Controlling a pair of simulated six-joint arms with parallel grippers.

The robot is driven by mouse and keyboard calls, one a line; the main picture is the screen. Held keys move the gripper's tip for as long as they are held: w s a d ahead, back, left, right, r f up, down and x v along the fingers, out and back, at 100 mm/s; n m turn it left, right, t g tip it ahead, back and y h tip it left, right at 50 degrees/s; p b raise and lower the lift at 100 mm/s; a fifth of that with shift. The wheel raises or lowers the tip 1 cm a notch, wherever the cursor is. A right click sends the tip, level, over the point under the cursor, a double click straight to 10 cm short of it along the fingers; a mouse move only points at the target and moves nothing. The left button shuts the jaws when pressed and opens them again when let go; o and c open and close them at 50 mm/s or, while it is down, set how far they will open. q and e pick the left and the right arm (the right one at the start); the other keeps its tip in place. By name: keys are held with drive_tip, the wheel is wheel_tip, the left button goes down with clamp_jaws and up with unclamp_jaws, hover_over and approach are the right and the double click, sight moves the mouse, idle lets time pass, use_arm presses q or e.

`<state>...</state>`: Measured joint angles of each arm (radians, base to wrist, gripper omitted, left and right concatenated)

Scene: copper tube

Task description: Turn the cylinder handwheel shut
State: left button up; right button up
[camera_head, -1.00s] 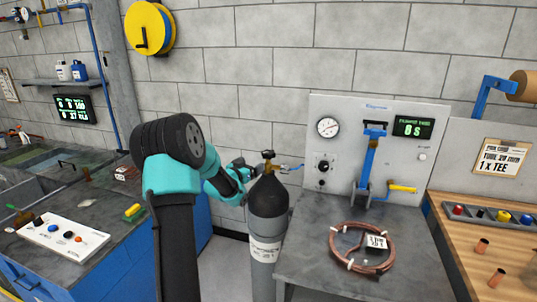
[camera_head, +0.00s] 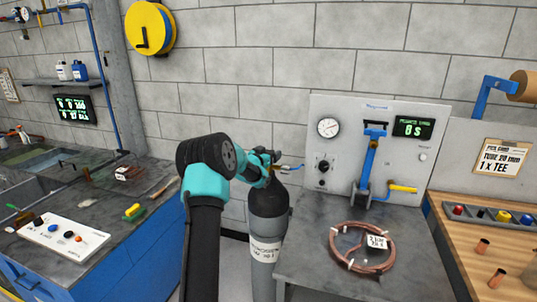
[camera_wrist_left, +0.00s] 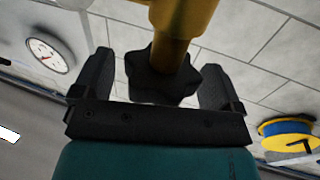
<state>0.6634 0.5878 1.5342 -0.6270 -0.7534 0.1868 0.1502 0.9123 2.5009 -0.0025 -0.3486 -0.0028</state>
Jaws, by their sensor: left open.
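The gas cylinder (camera_head: 268,228) stands upright on the floor, grey with a dark shoulder and a white label. Its black lobed handwheel (camera_wrist_left: 162,78) sits below the brass valve stem (camera_wrist_left: 180,22) in the left wrist view, between the two jaws. My left gripper (camera_head: 268,158) is at the top of the cylinder in the head view; in the left wrist view its dark fingers (camera_wrist_left: 158,75) are open, one on each side of the handwheel, with visible gaps. In the head view the gripper covers most of the valve. My right gripper is not in view.
A bench (camera_head: 310,262) right of the cylinder carries a copper tube coil (camera_head: 335,250) and a panel with a pressure gauge (camera_head: 328,128) and blue lever (camera_head: 369,158). A blue hose (camera_head: 293,166) runs near the valve. A workbench (camera_head: 140,235) with a switch box stands left.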

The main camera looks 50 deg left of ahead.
use_arm(q)
drive_tip(key=shift+c, duration=0.2)
drive_tip(key=c, duration=0.9)
drive_tip(key=shift+f+m+h, duration=0.1)
drive_tip(key=shift+m+h, duration=0.6)
drive_tip(key=shift+h, duration=0.3)
drive_tip(key=m+h, duration=0.2)
drive_tip(key=h, duration=0.1)
drive_tip(key=m+h, duration=0.2)
drive_tip(key=h, duration=0.2)
drive_tip(key=shift+m+g+h, duration=0.6)
drive_tip(key=shift+m+h, duration=0.5)
drive_tip(key=shift+h, duration=0.3)
drive_tip(key=shift+m+g+h, duration=0.6)
drive_tip(key=shift+m+h, duration=0.5)
drive_tip(key=shift+h, duration=0.3)
drive_tip(key=shift+m+g+h, duration=0.4)
drive_tip(key=shift+h, duration=0.1)
